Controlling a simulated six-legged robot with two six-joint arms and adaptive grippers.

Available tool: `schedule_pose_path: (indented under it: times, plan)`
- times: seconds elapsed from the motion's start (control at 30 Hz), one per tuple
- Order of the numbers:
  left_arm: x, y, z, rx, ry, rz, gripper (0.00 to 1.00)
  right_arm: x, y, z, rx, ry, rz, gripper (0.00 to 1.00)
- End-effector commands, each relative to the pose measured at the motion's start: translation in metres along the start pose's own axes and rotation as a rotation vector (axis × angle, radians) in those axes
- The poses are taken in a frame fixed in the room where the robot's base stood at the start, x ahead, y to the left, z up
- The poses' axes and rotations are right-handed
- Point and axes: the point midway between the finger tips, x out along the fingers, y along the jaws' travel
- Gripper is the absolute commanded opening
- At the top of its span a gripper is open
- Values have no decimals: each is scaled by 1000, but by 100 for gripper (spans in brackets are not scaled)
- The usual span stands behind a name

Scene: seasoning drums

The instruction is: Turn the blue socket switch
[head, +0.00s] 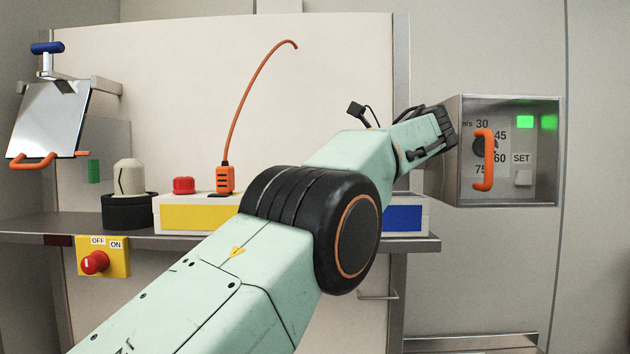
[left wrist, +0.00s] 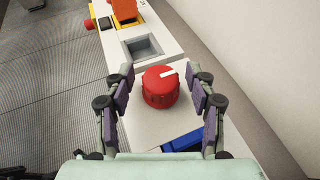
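The left wrist view shows a red round switch knob (left wrist: 160,88) with a white mark pointing to the upper right, on a white box (left wrist: 206,62). A blue panel (left wrist: 182,143) is on the box's side by this knob. My left gripper (left wrist: 163,76) is open, one finger on each side of the knob, with visible gaps. In the head view, the box's blue panel (head: 403,219) shows right of my arm's elbow. My arm hides the knob there, and I cannot see the gripper fingers. My right gripper is in neither view.
An empty square socket (left wrist: 142,47) lies beside the knob. An orange plug (head: 225,180) with an upright cable stands at the box's yellow end, near another red knob (head: 183,186). A metal box with an orange handle (head: 484,160) is at right. A yellow OFF/ON box (head: 118,262) hangs at left.

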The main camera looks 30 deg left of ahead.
Motion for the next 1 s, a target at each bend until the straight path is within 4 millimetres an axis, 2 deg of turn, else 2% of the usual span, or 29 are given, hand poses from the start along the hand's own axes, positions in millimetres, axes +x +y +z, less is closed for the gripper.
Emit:
schedule_pose_path:
  times: [0.57, 1.0]
  plan:
    - [1, 0, -1, 6, 1, -4, 57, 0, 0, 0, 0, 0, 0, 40]
    - [1, 1, -1, 43, 2, -91, 57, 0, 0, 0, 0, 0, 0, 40]
